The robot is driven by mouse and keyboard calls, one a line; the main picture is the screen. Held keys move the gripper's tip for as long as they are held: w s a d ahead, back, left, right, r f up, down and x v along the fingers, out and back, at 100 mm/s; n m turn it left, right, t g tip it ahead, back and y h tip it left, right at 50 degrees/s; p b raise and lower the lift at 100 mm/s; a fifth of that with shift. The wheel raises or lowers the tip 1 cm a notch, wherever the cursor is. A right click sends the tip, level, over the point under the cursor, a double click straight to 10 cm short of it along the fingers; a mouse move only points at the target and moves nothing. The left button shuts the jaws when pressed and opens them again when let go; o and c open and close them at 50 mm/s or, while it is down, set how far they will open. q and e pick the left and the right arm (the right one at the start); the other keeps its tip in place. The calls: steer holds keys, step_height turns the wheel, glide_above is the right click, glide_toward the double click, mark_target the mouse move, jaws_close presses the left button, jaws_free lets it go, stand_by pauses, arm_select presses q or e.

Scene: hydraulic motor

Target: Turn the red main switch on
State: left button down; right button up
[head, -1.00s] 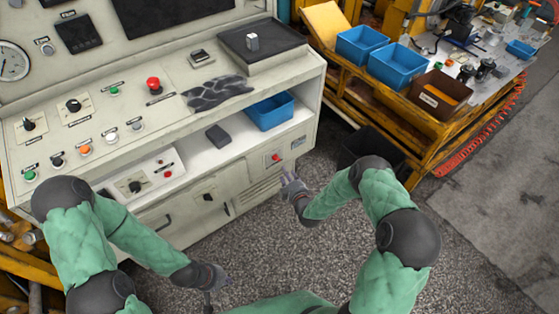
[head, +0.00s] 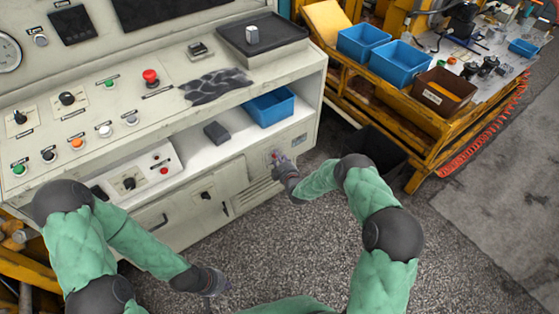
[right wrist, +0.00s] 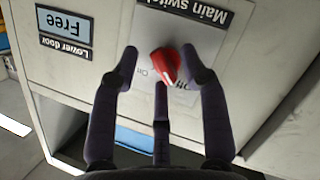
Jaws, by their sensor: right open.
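The red main switch (right wrist: 166,65) is a knob on a grey plate lettered "Main switch", upside down in the right wrist view. Its narrow end points toward the "Off" lettering. My right gripper (right wrist: 165,72) is open, with dark fingers spread on both sides of the knob and a third finger below it. Whether any finger touches the knob is unclear. In the head view my right gripper (head: 279,160) is at the console's lower front panel and largely covers the switch. My left gripper (head: 222,289) hangs low over the floor, apart from the console; its finger opening is unclear.
A "Lower door" label with a "Free" display (right wrist: 65,30) is beside the switch. A yellow workbench (head: 425,150) stands to the right. Speckled floor is clear in front.

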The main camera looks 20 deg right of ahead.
steer(key=shift+c, duration=0.3)
jaws_close()
